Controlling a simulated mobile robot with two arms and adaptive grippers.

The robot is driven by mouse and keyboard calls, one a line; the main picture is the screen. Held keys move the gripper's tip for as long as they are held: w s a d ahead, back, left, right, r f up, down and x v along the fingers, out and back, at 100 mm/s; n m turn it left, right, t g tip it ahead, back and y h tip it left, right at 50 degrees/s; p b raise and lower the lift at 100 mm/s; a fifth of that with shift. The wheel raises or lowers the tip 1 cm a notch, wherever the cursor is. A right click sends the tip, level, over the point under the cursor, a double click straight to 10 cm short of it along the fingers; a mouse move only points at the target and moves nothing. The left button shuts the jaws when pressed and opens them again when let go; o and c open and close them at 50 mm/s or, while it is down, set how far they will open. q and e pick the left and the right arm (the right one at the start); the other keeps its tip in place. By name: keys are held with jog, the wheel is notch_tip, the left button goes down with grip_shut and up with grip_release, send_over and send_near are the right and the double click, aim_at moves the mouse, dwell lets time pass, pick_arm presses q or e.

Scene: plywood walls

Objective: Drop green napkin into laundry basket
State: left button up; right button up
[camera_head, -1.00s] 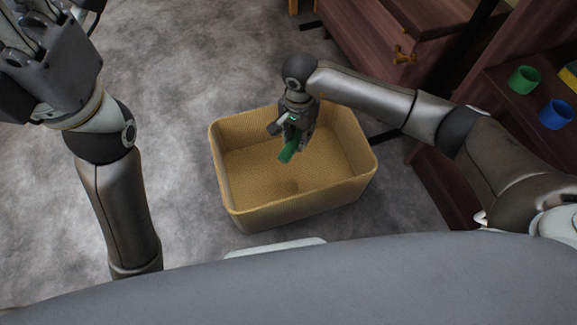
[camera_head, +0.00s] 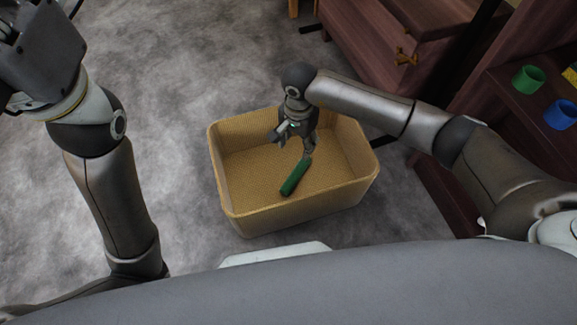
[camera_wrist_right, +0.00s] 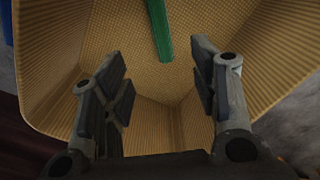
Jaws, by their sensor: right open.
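The green napkin (camera_head: 295,177), a narrow rolled strip, is inside the yellow woven laundry basket (camera_head: 226,190), below my right gripper. It also shows in the right wrist view (camera_wrist_right: 159,28), beyond the open fingers and apart from them. I cannot tell whether it is falling or lying on the basket floor. My right gripper (camera_head: 295,140) is over the basket, open and empty; its spread fingers show in the right wrist view (camera_wrist_right: 160,95). My left gripper (camera_head: 30,45) is at the upper left, partly cut off by the frame, and its fingertips are not clear.
A wooden cabinet (camera_head: 370,45) stands behind the basket. Grey floor (camera_head: 190,60) is clear left of the basket.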

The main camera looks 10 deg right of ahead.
jog(key=shift+r, duration=0.15)
notch_tip(320, 180, up, 12)
dwell(0.4)
dwell(0.3)
